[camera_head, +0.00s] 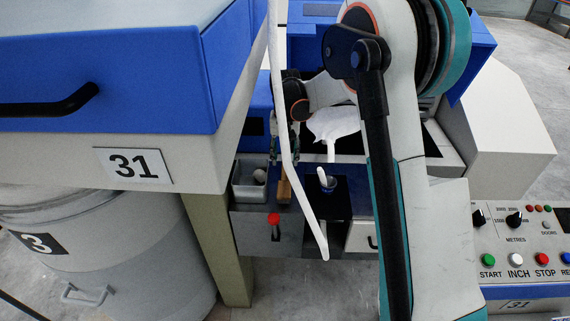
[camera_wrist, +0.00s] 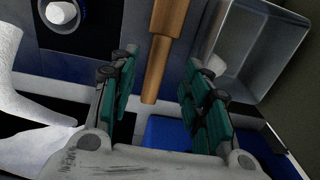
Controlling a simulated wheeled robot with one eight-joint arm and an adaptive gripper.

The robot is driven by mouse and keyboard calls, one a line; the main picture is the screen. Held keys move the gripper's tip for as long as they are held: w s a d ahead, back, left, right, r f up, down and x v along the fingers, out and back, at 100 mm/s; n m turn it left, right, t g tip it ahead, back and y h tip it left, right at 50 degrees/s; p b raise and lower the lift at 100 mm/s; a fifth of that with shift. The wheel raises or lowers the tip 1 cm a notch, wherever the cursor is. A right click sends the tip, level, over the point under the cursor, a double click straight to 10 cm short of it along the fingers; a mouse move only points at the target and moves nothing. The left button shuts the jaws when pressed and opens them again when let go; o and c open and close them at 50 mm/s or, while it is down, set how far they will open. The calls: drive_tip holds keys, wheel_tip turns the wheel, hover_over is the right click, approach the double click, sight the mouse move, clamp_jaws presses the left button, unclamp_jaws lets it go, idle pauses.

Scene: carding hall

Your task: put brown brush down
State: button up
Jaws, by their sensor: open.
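The brown brush shows as a wooden handle (camera_head: 284,188) below my gripper in the head view, between a grey bin and a dark cup. In the wrist view the handle (camera_wrist: 162,45) runs from the top edge down between my fingers, its near end free. My gripper (camera_wrist: 160,68) is open, with a finger on each side of the handle and visible gaps between. In the head view my gripper (camera_head: 285,150) points down, partly covered by a hanging white strand. The brush's far end is hidden, so I cannot tell what it rests on.
A grey metal bin (camera_head: 247,193) holding something pale stands left of the brush. A cup (camera_head: 328,185) with a white object stands right, on a dark patch. White fibre web (camera_head: 335,122) lies behind. A red knob (camera_head: 274,219) and the blue machine cover (camera_head: 130,75) are close by.

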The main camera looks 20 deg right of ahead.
drive_tip(key=s+r+n+t, duration=0.2)
drive_tip(key=s+r+t, duration=0.1)
drive_tip(key=s+r, duration=1.35)
drive_tip(key=s+n+t, duration=0.1)
drive_tip(key=s+t, duration=0.3)
drive_tip(key=s, duration=1.3)
drive_tip(key=shift+f+n, duration=0.2)
drive_tip(key=shift+n, duration=0.1)
drive_tip(key=shift+f+b, duration=0.65)
drive_tip(key=shift+f, duration=0.2)
